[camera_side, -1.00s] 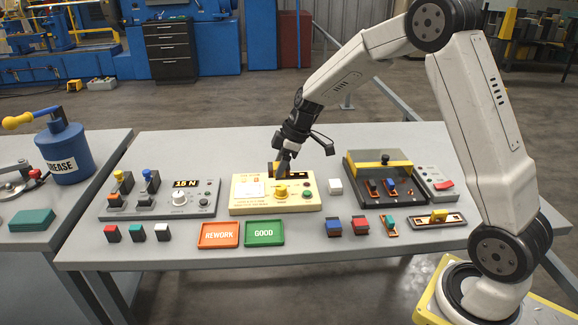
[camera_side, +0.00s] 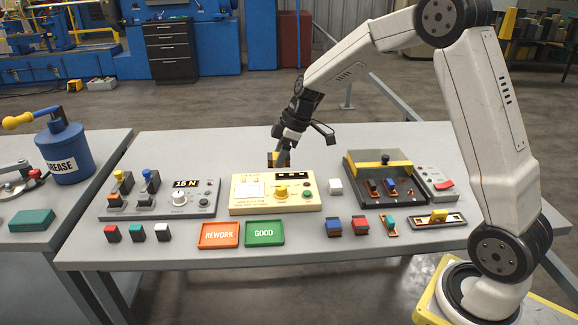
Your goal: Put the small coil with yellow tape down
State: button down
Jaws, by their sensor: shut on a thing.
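My gripper (camera_side: 281,157) is at the back edge of the cream tester, pointing down. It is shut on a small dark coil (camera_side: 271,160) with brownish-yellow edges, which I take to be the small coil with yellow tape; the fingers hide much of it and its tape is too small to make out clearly. The coil appears just above or behind the tester (camera_side: 247,208); I cannot tell whether it touches anything.
The orange REWORK tray (camera_side: 203,243) and green GOOD tray (camera_side: 249,243) look empty at the front. Blue (camera_side: 333,228), red (camera_side: 360,225) and teal (camera_side: 389,224) pieces stand to their right. A dark fixture (camera_side: 350,183) is at right, a force unit (camera_side: 180,211) at left. The back of the table is clear.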

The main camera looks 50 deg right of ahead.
dwell(0.4)
jog(key=s+a+f, duration=0.3)
jog(key=a, duration=0.3)
jog(key=s+a+f, duration=0.2)
jog(key=a, duration=0.5)
send_over(216, 236)
jog(key=s+d, duration=0.1)
jog(key=shift+s+f, duration=0.1)
jog(key=shift+f, duration=4.75)
jog(key=shift+f, duration=0.15)
jog(key=shift+w+f, duration=0.25)
jog(key=shift+f, duration=1.45)
jog(key=shift+f, duration=0.15)
